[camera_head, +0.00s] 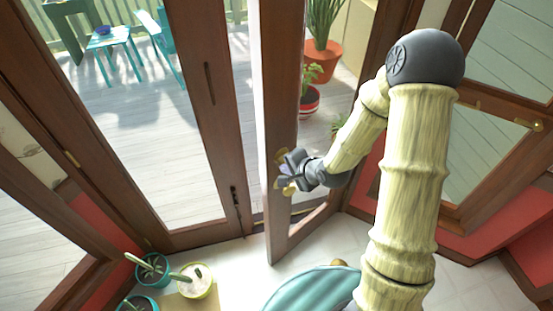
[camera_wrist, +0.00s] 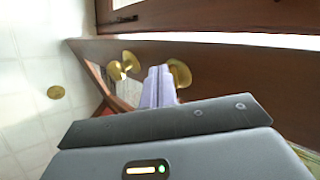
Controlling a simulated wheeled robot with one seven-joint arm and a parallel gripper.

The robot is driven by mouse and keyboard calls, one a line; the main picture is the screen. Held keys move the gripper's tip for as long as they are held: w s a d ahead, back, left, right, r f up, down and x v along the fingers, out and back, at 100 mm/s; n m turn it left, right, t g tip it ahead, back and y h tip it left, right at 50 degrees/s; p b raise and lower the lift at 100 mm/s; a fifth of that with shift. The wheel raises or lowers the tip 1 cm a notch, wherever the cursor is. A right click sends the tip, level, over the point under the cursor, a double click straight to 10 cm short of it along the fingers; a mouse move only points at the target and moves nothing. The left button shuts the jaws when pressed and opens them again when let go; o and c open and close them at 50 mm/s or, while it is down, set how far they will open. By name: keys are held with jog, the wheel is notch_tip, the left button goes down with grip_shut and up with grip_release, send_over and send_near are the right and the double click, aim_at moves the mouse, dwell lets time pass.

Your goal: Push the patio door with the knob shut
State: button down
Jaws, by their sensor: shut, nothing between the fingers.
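The patio door (camera_head: 279,225) is brown-framed with glass and stands ajar, its free edge swung into the room. Brass knob parts (camera_head: 289,190) show at its edge, beside my gripper (camera_head: 284,170). In the wrist view, the fingers of my gripper (camera_wrist: 158,84) are shut and empty. They point at the brown door frame (camera_wrist: 225,57), between a brass knob (camera_wrist: 130,62) on the left and a rounder brass piece (camera_wrist: 179,73) on the right. I cannot tell whether the fingers touch the door. My arm hides part of the door in the head view.
A fixed brown-framed glass panel (camera_head: 210,85) stands left of the opening. Potted cacti (camera_head: 152,268) sit on the floor at lower left. A teal striped round object (camera_head: 315,289) lies near my arm's base. Potted plants (camera_head: 322,60) and teal furniture (camera_head: 118,42) stand outside on the deck.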

aim_at(270, 160)
jog(key=w+a+p, duration=0.1)
jog(key=w, duration=0.1)
jog(key=w+a+p, duration=0.1)
jog(key=a, duration=0.1)
jog(key=shift+w+f, duration=0.35)
